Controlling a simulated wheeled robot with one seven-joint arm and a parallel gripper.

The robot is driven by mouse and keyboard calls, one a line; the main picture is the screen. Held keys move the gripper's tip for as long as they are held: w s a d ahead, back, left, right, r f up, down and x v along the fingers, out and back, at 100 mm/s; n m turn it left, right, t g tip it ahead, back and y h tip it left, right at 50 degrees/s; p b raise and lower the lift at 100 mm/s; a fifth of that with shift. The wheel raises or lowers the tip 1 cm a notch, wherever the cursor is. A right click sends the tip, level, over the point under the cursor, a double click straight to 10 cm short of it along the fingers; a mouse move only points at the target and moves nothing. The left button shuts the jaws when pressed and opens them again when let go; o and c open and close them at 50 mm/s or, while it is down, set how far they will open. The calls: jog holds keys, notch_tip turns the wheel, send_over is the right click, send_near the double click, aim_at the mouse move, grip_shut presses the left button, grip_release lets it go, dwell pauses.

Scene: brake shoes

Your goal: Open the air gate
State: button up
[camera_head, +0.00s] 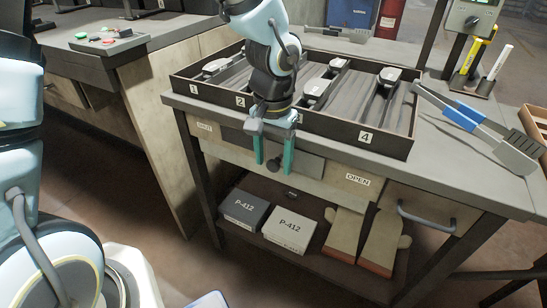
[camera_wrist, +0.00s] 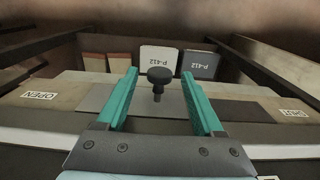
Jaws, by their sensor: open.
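The air gate is a grey sliding plate (camera_head: 306,163) in the front panel under the tray, between a SHUT label (camera_head: 204,127) on the left and an OPEN label (camera_head: 357,180) on the right. A dark slot shows on its SHUT side. A black knob (camera_wrist: 159,77) on a short stem stands between my fingers in the wrist view, with gaps on both sides. My gripper (camera_head: 273,168) is open, its green fingers pointing down in front of the panel and straddling the knob. In the wrist view the OPEN label is left and the SHUT label right.
A partitioned tray (camera_head: 331,122) with brake shoes stands on the bench just behind my gripper. Blue-handled tongs (camera_head: 466,122) lie to the right. Boxes marked P-412 (camera_head: 289,228) and gloves (camera_head: 344,235) sit on the shelf below. A drawer handle (camera_head: 425,217) sticks out at right.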

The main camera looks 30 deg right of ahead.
notch_tip(320, 180, up, 11)
jog(key=p, duration=0.1)
jog(key=shift+f+p, duration=0.15)
jog(key=shift+p, duration=0.15)
dwell(0.4)
jog(key=w+a+r+n+p, duration=0.2)
jog(key=w+a+p, duration=0.1)
jog(key=w+a, duration=0.35)
jog(key=w+a+r+n+p, duration=0.3)
jog(key=w+a, duration=0.2)
jog(key=a, duration=0.2)
jog(key=w+a+r+n+p, duration=0.1)
jog(key=a+r+n+p, duration=0.1)
jog(key=a, duration=0.7)
jog(key=w+a+r+n+t+p, duration=0.1)
jog(key=a+r+n+p, duration=0.1)
jog(key=a, duration=0.8)
jog(key=shift+a+n+t+p, duration=0.15)
jog(key=shift+n+t+p, duration=0.15)
jog(key=shift+n+p, duration=0.6)
